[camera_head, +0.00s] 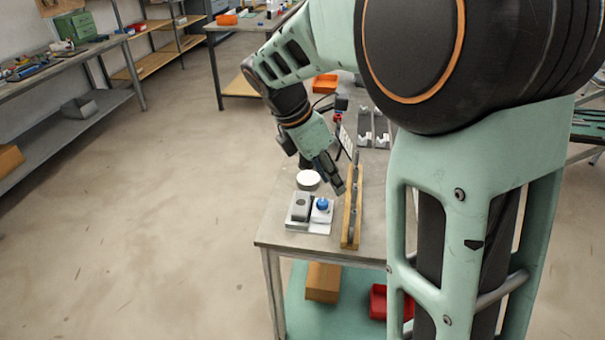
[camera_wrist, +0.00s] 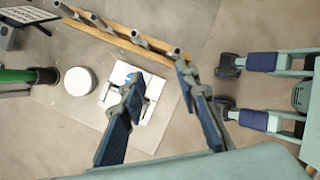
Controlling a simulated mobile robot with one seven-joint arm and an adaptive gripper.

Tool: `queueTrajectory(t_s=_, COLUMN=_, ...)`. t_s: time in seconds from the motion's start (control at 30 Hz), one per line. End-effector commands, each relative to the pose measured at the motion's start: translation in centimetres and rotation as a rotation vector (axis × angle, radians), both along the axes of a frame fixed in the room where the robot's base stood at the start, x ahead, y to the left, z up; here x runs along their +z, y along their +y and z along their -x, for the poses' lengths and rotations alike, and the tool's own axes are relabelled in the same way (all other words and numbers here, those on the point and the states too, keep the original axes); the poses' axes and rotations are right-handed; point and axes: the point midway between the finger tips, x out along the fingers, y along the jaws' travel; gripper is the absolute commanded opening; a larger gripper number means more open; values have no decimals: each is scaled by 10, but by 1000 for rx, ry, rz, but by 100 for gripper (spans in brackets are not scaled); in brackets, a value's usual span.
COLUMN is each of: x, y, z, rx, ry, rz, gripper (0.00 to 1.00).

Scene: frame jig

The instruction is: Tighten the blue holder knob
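The blue knob (camera_head: 322,204) sits on a light block on a white base plate (camera_head: 308,228), beside a grey block (camera_head: 299,207) with a dark round recess. In the wrist view the knob (camera_wrist: 131,77) is partly hidden behind the left fingertip. My gripper (camera_head: 337,186) is above the table, a little behind and right of the knob in the head view, pointing down. In the wrist view my gripper (camera_wrist: 158,73) has its fingers spread apart with nothing between them. The knob lies at the left finger, not centred; whether they touch cannot be told.
A wooden rail (camera_head: 347,232) with several metal pegs stands close to the right of the holder. A white round piece (camera_head: 308,180) stands just behind it. Grey fixtures (camera_head: 374,126) lie farther back. The table's front left corner is clear.

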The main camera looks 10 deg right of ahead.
Motion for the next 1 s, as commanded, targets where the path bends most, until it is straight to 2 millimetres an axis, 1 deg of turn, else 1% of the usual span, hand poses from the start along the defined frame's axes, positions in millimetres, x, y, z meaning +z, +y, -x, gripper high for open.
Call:
queueTrajectory(t_s=0.03, x=-12, y=10, z=-12, rx=36, ry=-14, rz=-18, gripper=30)
queueTrajectory(t_s=0.1, x=-16, y=24, z=-24, rx=80, ry=-32, rz=-41, gripper=30)
queueTrajectory(t_s=0.2, x=-19, y=35, z=-33, rx=115, ry=-45, rz=-58, gripper=30)
queueTrajectory(t_s=0.27, x=-21, y=38, z=-36, rx=124, ry=-49, rz=-62, gripper=30)
queueTrajectory(t_s=0.37, x=-29, y=35, z=-37, rx=126, ry=-48, rz=-63, gripper=30)
queueTrajectory(t_s=0.47, x=-44, y=29, z=-39, rx=124, ry=-46, rz=-63, gripper=30)
queueTrajectory(t_s=0.7, x=-87, y=14, z=-47, rx=123, ry=-45, rz=-63, gripper=30)
queueTrajectory(t_s=0.8, x=-101, y=8, z=-50, rx=124, ry=-46, rz=-62, gripper=30)
queueTrajectory(t_s=0.9, x=-110, y=5, z=-52, rx=123, ry=-48, rz=-63, gripper=30)
queueTrajectory(t_s=1.0, x=-115, y=3, z=-53, rx=123, ry=-49, rz=-63, gripper=30)
